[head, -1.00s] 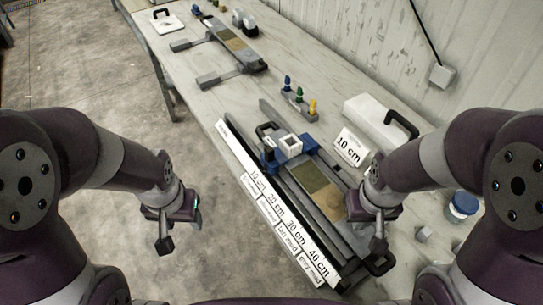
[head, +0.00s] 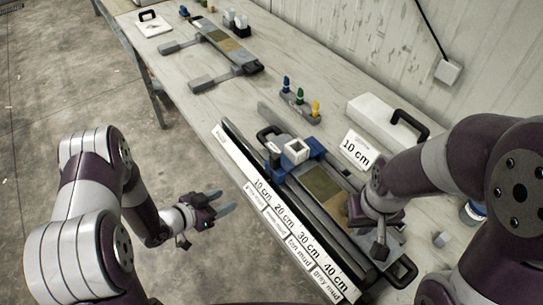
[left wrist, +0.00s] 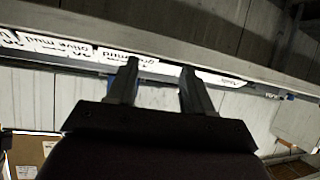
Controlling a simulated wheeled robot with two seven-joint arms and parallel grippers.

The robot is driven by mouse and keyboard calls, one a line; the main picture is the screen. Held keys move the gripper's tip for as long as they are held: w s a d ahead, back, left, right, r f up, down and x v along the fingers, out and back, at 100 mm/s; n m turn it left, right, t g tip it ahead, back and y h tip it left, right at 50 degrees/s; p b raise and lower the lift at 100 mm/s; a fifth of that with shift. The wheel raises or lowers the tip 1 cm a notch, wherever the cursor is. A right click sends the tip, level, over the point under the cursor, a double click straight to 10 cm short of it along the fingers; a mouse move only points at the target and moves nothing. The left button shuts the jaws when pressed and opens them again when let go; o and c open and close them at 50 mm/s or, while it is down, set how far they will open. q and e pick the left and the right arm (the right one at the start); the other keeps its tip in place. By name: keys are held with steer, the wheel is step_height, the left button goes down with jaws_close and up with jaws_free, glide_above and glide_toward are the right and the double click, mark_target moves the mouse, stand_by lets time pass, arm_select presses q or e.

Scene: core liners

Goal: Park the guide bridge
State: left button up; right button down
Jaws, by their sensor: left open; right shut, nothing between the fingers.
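The guide bridge (head: 315,148) is blue with a white square guide block (head: 296,151) on it. It straddles the far part of the near core tray, over the dark rails beside an olive and tan core (head: 322,184). My left gripper (head: 222,201) is open and empty, left of the tray and beyond the bench edge. In the left wrist view its two fingers (left wrist: 158,78) point toward the label strip (left wrist: 85,48). My right gripper (head: 380,245) is shut and empty over the tray's near end; its arm hides part of the core there.
A label strip (head: 282,215) marked 10 to 40 cm runs along the tray's left side. A "10 cm" card (head: 357,150), a white case (head: 385,120) and a rack of coloured plugs (head: 300,103) stand nearby. A second tray (head: 220,45) lies farther back.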

mark_target(271, 163)
arm_select(q)
steer(key=d+r+m+t+h, duration=0.1)
steer(key=d+r+h, duration=0.15)
steer(key=r, duration=0.25)
steer(key=d+r+m+h, duration=0.2)
steer(key=r+h, duration=0.2)
steer(key=shift+y, duration=0.25)
steer(key=p+x, duration=0.2)
steer(key=x, duration=0.9)
steer(key=shift+w+d+r, duration=0.1)
steer(key=shift+r, duration=0.05)
steer(key=shift+w+d+t+p, duration=0.3)
steer(key=shift+d, duration=0.1)
arm_select(e)
steer(key=shift+s+d+r, duration=0.1)
steer(key=shift+s+r, duration=0.05)
steer(key=shift+r, duration=0.55)
steer(key=shift+s+d+r, duration=0.1)
steer(key=shift+r, duration=0.55)
arm_select(q)
steer(key=shift+c, duration=0.3)
jaws_close()
